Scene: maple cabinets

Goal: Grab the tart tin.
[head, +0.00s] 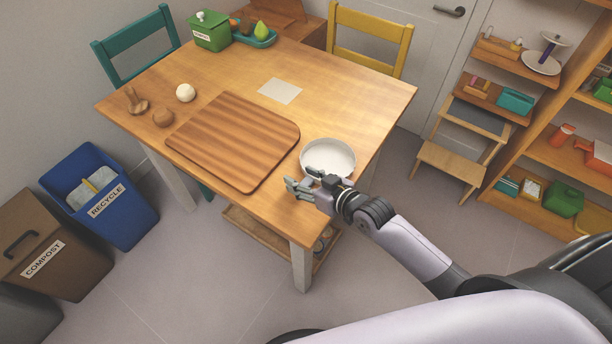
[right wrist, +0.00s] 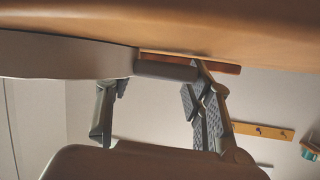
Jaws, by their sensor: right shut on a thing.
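The tart tin (head: 328,158) is a round, shallow, white tin with a low rim, near the table's front right edge. My right gripper (head: 306,187) is at the tin's near side and shut on its rim. In the right wrist view, the grey wall of the tin (right wrist: 60,56) shows beyond the fingers of my right gripper (right wrist: 158,100), below the tabletop, which appears at the top. The exact contact is partly hidden. The tin looks level and at the table surface; I cannot tell whether it is lifted. My left gripper is not in view.
The wooden table (head: 345,95) carries a large cutting board (head: 235,140) just left of the tin. The tabletop behind the tin is clear. A yellow chair (head: 370,40) stands behind.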

